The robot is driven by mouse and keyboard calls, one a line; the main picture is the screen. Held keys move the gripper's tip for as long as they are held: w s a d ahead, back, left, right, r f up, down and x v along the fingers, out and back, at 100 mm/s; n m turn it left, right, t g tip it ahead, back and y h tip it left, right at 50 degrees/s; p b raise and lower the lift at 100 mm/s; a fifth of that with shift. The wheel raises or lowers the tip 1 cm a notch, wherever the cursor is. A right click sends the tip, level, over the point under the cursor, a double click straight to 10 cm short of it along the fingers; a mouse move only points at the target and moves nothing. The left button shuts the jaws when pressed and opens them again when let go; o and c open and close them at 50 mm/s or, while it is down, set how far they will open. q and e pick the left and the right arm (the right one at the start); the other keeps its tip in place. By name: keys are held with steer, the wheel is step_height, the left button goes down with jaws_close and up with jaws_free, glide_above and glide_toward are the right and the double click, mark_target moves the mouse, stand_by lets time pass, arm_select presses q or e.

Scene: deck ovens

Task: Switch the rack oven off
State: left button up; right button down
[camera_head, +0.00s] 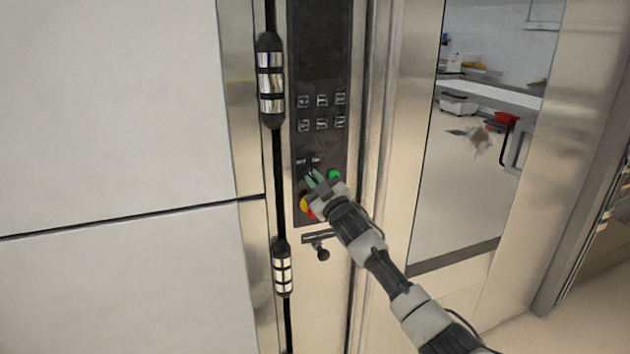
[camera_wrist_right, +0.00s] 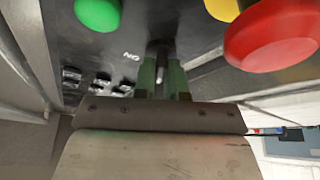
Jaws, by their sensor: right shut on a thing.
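The rack oven's dark control panel (camera_head: 318,60) is in the middle of the head view. My right gripper (camera_head: 316,180) reaches it from the lower right, at the lower part of the panel. In the right wrist view its two greenish fingers (camera_wrist_right: 161,78) are shut on a small dark switch knob (camera_wrist_right: 160,58), which shows between them. A white label reading "ON" (camera_wrist_right: 131,56) is beside the knob. The exact angle of the knob is hard to tell. In the head view the knob is mostly hidden by my fingers. My left gripper is not in view.
A green button (camera_head: 334,175) is right of my fingers; a yellow button (camera_head: 304,203) and a red button (camera_wrist_right: 272,35) are close by. Several small buttons (camera_head: 321,112) are above. The glazed oven door (camera_head: 465,180) is at right.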

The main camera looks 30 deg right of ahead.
steer(key=c, duration=1.2)
jaws_free()
steer(key=shift+s, duration=0.1)
steer(key=b+v, duration=0.2)
steer(key=v, duration=0.8)
steer(key=shift+s+f, duration=0.15)
steer(key=shift+s, duration=0.1)
